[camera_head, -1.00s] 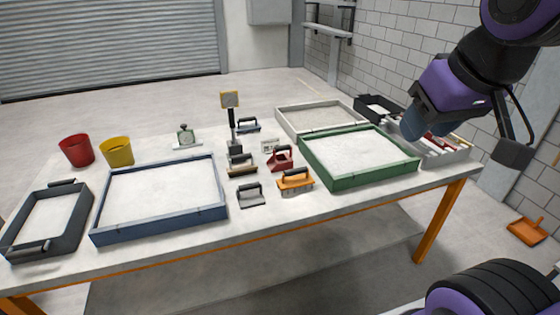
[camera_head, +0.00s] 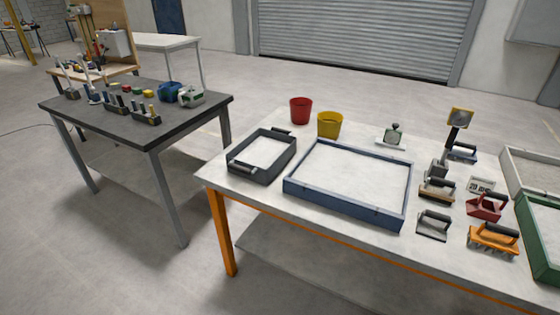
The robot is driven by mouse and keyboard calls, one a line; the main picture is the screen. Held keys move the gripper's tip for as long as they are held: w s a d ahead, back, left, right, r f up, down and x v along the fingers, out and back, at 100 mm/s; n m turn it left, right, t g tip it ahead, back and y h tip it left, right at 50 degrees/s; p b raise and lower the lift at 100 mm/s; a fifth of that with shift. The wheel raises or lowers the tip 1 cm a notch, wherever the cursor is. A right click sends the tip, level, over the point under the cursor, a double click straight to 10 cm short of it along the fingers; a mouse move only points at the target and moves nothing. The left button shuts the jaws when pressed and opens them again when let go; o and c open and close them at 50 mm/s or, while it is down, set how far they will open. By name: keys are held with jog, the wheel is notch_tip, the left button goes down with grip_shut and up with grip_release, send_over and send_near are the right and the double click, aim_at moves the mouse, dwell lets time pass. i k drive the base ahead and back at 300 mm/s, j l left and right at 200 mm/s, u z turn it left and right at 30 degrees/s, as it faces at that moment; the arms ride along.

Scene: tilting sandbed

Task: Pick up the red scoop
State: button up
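The red scoop (camera_head: 484,206) sits on the white table at the right of the head view. It has a dark handle on top and stands just behind the orange rake-like tool (camera_head: 493,238). My gripper and arm are out of this view, so whether the gripper holds anything cannot be seen.
Beside the scoop are a grey trowel (camera_head: 433,225), a brown-edged tool (camera_head: 437,190) and a green tray (camera_head: 541,238). A blue-framed tray (camera_head: 345,207), a black tray (camera_head: 262,174), and red (camera_head: 300,110) and yellow (camera_head: 329,124) buckets stand left. A dark table (camera_head: 150,148) stands farther left.

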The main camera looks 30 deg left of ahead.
aim_at(485, 209)
jog(key=i+j, duration=0.8)
jog(key=i, duration=0.2)
jog(key=u, duration=0.05)
